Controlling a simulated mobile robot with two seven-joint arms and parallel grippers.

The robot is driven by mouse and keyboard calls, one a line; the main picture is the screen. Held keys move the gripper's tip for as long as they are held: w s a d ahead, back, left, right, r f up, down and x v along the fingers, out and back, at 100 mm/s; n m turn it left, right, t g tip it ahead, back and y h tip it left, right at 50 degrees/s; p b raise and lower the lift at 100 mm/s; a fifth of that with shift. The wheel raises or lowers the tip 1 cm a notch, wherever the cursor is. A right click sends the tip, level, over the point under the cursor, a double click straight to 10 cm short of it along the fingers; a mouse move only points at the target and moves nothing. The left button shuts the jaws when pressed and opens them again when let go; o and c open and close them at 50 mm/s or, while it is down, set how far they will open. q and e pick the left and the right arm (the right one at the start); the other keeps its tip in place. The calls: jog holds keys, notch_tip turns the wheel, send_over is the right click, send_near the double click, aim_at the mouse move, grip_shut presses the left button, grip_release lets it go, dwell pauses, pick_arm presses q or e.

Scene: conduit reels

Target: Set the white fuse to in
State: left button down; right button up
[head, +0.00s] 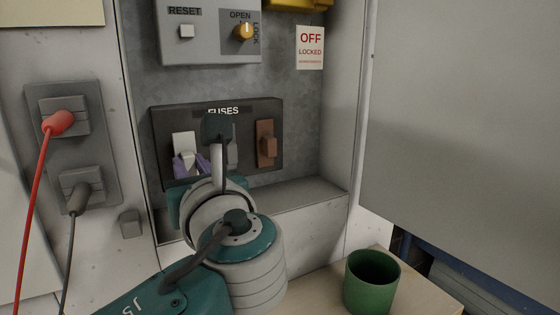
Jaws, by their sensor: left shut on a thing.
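The white fuse (184,142) is at the left of the dark panel labelled FUSES (215,104), inside the recessed cabinet. My left gripper (189,163) reaches up to it from below. Its purple fingers are shut on the lower part of the white fuse, one on each side. How deep the fuse sits in its slot cannot be told from this angle. My left wrist hides the lower middle of the panel. My right gripper is not in view.
A brown fuse (265,143) is at the panel's right; a grey fuse (233,153) is partly hidden behind my arm. Above are a RESET button (187,31) and a yellow knob (243,32). Red (60,123) and black plugs are at left. A green cup (371,283) stands lower right.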

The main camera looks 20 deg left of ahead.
pick_arm(q)
jog(key=x, duration=0.2)
jog(key=shift+w+a, duration=0.2)
jog(key=shift+a, duration=0.05)
jog(key=shift+f, duration=0.1)
jog(key=c, duration=0.8)
grip_release()
jog(key=shift+o, duration=0.2)
jog(key=shift+a, duration=0.1)
jog(key=shift+s+d+p, duration=0.25)
jog(key=shift+d+p, duration=0.15)
jog(key=shift+d, duration=0.05)
jog(key=p+v, duration=0.1)
jog(key=v, duration=0.8)
jog(key=shift+p, duration=0.35)
